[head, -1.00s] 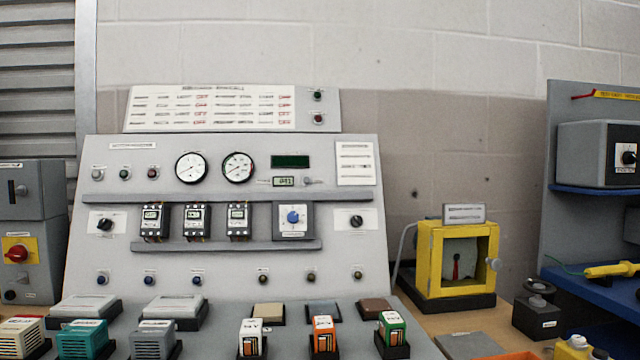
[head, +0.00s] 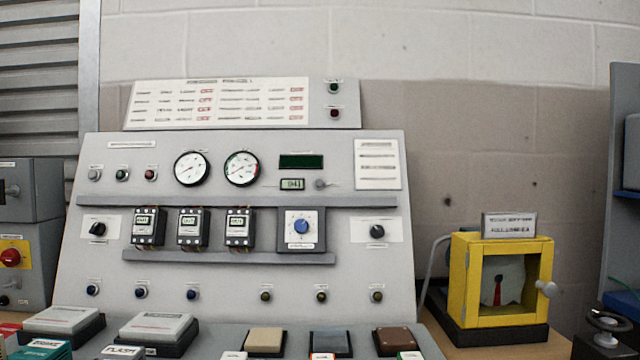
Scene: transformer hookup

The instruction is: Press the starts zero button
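The grey sloped control panel (head: 240,262) fills the middle of the head view. A small lit counter display (head: 292,184) sits below a dark green display (head: 300,161), and a small grey knob or lever (head: 320,184) is just right of the counter. At upper left are a grey button (head: 94,174), a green button (head: 122,174) and a red button (head: 150,174). Another green button (head: 334,87) and red button (head: 334,113) are on the upper board. Labels are too small to read, so I cannot tell which is the starts zero button. My gripper is not in view.
Two dials, a blue knob (head: 301,227) and black rotary switches are on the panel. Several boxes and pads stand along its front, including a brown pad (head: 394,340). A yellow-framed case (head: 500,287) stands right of the panel. The space before the panel face looks clear.

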